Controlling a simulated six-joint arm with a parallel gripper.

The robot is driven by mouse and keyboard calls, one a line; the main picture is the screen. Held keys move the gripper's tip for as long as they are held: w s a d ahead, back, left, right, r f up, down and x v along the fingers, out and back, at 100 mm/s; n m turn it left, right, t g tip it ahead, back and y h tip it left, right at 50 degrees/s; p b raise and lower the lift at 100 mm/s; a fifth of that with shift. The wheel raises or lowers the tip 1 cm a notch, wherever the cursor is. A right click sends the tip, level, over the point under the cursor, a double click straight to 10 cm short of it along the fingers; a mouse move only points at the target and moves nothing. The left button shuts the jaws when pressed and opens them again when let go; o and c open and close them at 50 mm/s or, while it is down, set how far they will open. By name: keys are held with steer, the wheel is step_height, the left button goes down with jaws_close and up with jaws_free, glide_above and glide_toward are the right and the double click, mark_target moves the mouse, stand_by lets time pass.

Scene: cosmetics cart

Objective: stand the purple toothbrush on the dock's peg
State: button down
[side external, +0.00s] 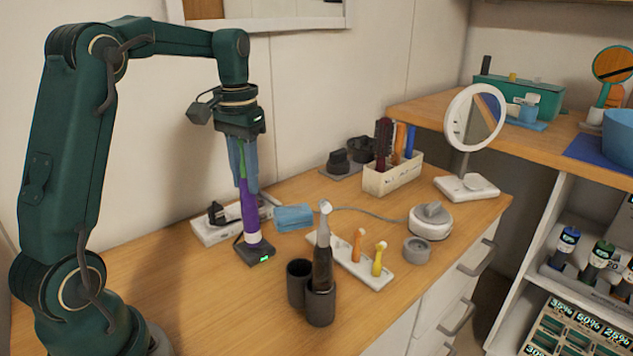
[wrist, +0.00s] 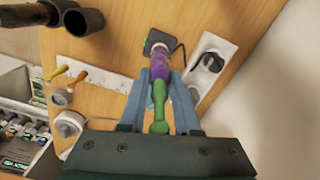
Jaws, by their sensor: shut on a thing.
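The purple toothbrush (side external: 248,205) hangs nearly upright, with a pale lower end and a green upper part. My gripper (side external: 243,172) is shut on its upper part from above, blue fingers on both sides. The wrist view shows the toothbrush (wrist: 160,68) and its green part between the fingers of my gripper (wrist: 159,95). The dark dock (side external: 262,256), with a small green light, is directly below. The lower end meets the dock in the picture and hides the peg. I cannot tell whether it is fully seated. The dock also shows in the wrist view (wrist: 150,40).
A power strip (side external: 208,236) and a blue box (side external: 294,217) stand close behind the dock. Dark cups (side external: 320,306), one holding a dark toothbrush, stand in front to the right. A white holder (side external: 375,274) carries orange and yellow brushes. Wood is clear at front left.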

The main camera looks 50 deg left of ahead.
mark_target(243, 158)
steer(key=shift+f, duration=0.4)
steer(key=c, duration=0.5)
jaws_free()
steer(key=shift+c, duration=0.2)
steer(key=shift+r, duration=2.6)
steer(key=s+d+f+m+t, duration=0.3)
steer(key=s+d+t, duration=0.2)
steer(key=s+d, duration=0.7)
steer(key=d, duration=0.3)
steer(key=shift+s+f+t, duration=0.3)
steer(key=shift+f, duration=0.1)
